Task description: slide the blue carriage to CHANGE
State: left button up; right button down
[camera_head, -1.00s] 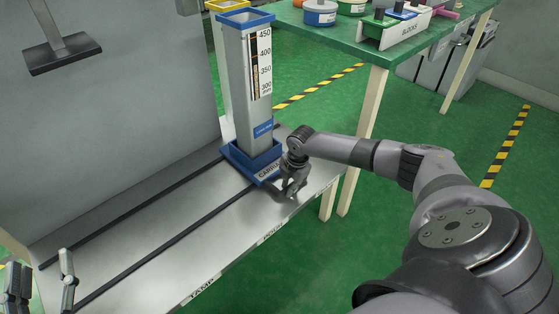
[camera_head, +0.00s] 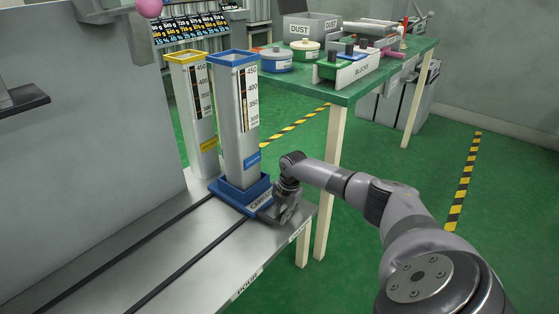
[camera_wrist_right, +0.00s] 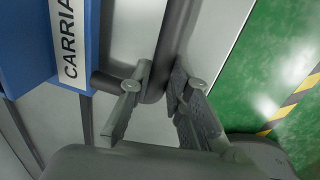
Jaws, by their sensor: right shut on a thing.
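The blue carriage (camera_head: 232,196) sits on the bench rails near the bench's far right end. It carries an upright grey column (camera_head: 236,125) with a blue rim and a scale. My right gripper (camera_head: 280,212) is at the carriage's front right side. In the right wrist view, the fingers (camera_wrist_right: 160,82) are shut on the dark handle bar (camera_wrist_right: 176,35), beside the carriage's white label (camera_wrist_right: 68,40). A label on the bench's front edge reads POUR (camera_head: 247,285). Another label (camera_head: 298,232) farther right is too small to read. My left gripper is out of view.
A yellow-rimmed column (camera_head: 194,115) stands just behind and left of the blue one. A green table (camera_head: 345,97) with blocks and tubs stands beyond the bench. Two dark rails (camera_head: 190,262) run along the bench, clear in front of the carriage.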

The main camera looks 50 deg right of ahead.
jog(key=shift+d+r, duration=0.1)
jog(key=shift+d, duration=0.2)
jog(key=c, duration=1.5)
grip_release()
jog(key=r, duration=0.4)
jog(key=s+r, duration=0.1)
jog(key=r, duration=0.2)
jog(key=s+r, duration=0.1)
jog(key=r, duration=0.3)
jog(key=shift+s+r, duration=0.1)
jog(key=shift+r, duration=0.25)
